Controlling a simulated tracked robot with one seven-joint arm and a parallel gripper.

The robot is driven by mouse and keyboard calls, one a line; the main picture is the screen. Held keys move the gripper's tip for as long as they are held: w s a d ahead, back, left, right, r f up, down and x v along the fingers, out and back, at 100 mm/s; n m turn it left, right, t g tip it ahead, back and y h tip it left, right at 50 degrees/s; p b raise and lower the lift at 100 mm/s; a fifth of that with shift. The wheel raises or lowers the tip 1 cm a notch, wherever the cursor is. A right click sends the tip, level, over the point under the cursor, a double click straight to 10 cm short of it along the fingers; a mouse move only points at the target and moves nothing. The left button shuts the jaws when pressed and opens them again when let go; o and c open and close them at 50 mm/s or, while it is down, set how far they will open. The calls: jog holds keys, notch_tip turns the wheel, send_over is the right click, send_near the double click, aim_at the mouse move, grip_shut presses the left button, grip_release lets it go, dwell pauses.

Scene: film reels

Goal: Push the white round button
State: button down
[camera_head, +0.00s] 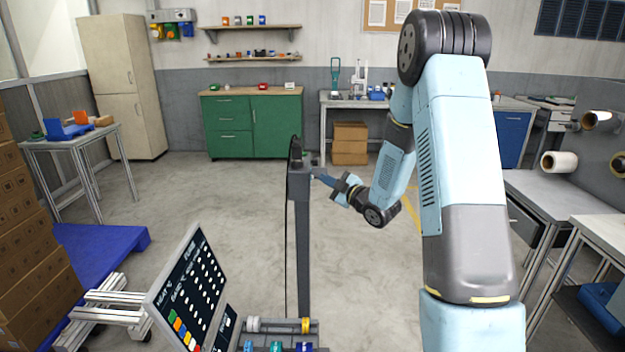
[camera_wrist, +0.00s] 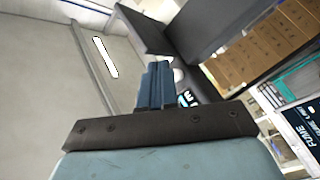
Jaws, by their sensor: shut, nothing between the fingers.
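I cannot make out a white round button for certain in either view. A dark upright post (camera_head: 302,230) with a box-like head (camera_head: 298,180) stands near the middle of the head view. My gripper (camera_head: 318,175) is shut and empty, its blue fingers pointing left at the post's head. The tips look close to it; I cannot tell if they touch. In the wrist view the shut fingers (camera_wrist: 156,85) point at a dark surface (camera_wrist: 145,30). A small pale patch beside the fingertips is mostly hidden, and I cannot tell what it is.
A tilted panel (camera_head: 190,290) with white markings and coloured squares stands at the lower left. A rack of coloured items (camera_head: 277,335) is at the post's foot. Stacked cartons (camera_head: 30,260) and a blue pallet (camera_head: 100,250) are left. A grey bench (camera_head: 565,205) is right. The floor behind is clear.

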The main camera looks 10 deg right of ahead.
jog(key=shift+d, duration=0.2)
jog(key=d, duration=0.2)
jog(key=s+d, duration=0.1)
jog(key=d, duration=0.1)
jog(key=shift+d, duration=0.4)
dwell(0.8)
jog(key=s+d+r+m+g+h, duration=0.3)
jog(key=s+r+m+h, duration=0.7)
jog(key=r, duration=0.5)
jog(key=s+a+m+g, duration=0.2)
jog(key=s+m+g, duration=0.1)
jog(key=s, duration=1.2)
jog(key=s+a+r+m+g, duration=0.1)
jog(key=s+a+m+g, duration=0.2)
jog(key=s, duration=1.3)
jog(key=shift+s+a+g, duration=0.15)
jog(key=shift+s+g, duration=0.1)
jog(key=shift+g, duration=0.35)
